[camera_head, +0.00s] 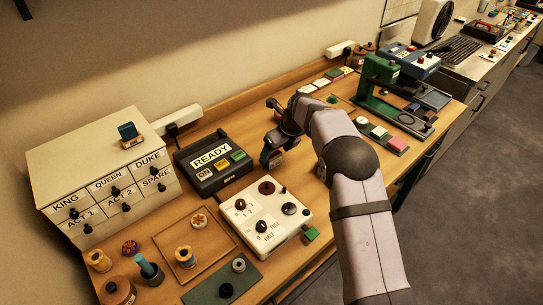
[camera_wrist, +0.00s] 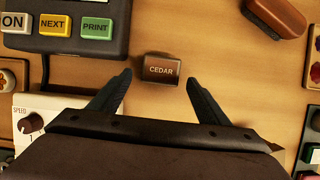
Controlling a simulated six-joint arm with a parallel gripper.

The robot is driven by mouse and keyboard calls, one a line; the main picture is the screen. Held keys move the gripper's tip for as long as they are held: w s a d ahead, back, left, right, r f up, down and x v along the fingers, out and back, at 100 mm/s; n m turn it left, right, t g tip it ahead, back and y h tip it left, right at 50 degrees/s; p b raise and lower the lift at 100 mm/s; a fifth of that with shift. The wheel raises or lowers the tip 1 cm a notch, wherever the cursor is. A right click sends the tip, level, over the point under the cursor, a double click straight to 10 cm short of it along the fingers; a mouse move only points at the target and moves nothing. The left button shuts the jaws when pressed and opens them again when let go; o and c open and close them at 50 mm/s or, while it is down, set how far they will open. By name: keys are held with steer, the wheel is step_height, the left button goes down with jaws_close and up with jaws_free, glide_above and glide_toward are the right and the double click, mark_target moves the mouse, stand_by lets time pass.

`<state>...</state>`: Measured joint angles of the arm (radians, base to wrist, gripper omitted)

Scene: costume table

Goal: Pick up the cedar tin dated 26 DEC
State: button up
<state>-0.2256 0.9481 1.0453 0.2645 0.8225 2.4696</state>
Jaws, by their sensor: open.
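A small brown block-shaped tin marked CEDAR (camera_wrist: 161,69) rests on the wooden table in the wrist view. No date can be read on its visible face. My gripper (camera_wrist: 158,77) is open, with one dark finger to the left of the tin and one to the right, and bare wood shows between each finger and the tin. In the head view my gripper (camera_head: 270,155) is low over the table, right of the READY device (camera_head: 212,162). I cannot make out the tin there, beside or behind my gripper.
The READY device's buttons (camera_wrist: 53,25) are close on the left in the wrist view. A white control box with knobs (camera_head: 263,218) stands in front of my gripper in the head view. A rounded brown object (camera_wrist: 276,14) lies at upper right in the wrist view. A green press (camera_head: 378,88) stands farther right.

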mark_target(274, 155)
steer(key=shift+p+x, duration=0.4)
steer(key=shift+x, duration=0.95)
steer(key=c, duration=1.2)
steer(key=shift+o, duration=0.2)
step_height(274, 155, up, 10)
steer(key=shift+b, duration=1.15)
